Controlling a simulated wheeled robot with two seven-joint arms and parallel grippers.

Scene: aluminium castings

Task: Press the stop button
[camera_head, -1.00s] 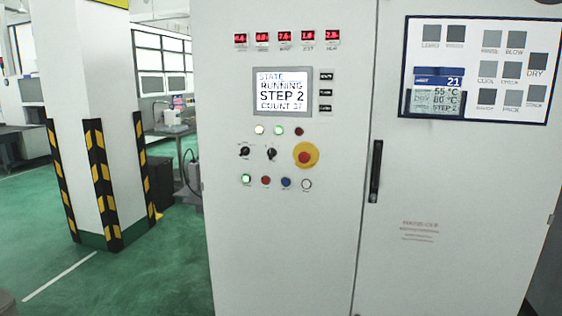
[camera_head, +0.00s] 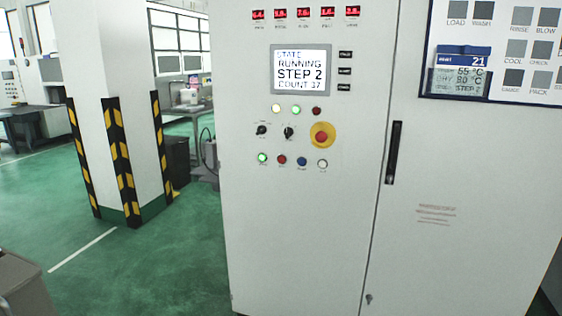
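A grey control cabinet (camera_head: 300,215) stands ahead of me. Its bottom row of buttons holds a lit green one (camera_head: 262,157), a red one (camera_head: 282,160), a blue one (camera_head: 301,161) and a white one (camera_head: 322,164). Their labels are too small to read. Above them is a large red mushroom button (camera_head: 322,136) on a yellow disc, beside two black rotary knobs (camera_head: 262,130). The display (camera_head: 301,69) reads STATE RUNNING, STEP 2, COUNT 37. Neither of my grippers is in view.
A white pillar (camera_head: 110,60) with black and yellow corner guards stands left of the cabinet. A black door handle (camera_head: 393,152) sits right of the buttons. A dark-framed board (camera_head: 500,50) is at upper right. Green floor (camera_head: 150,270) is open at lower left.

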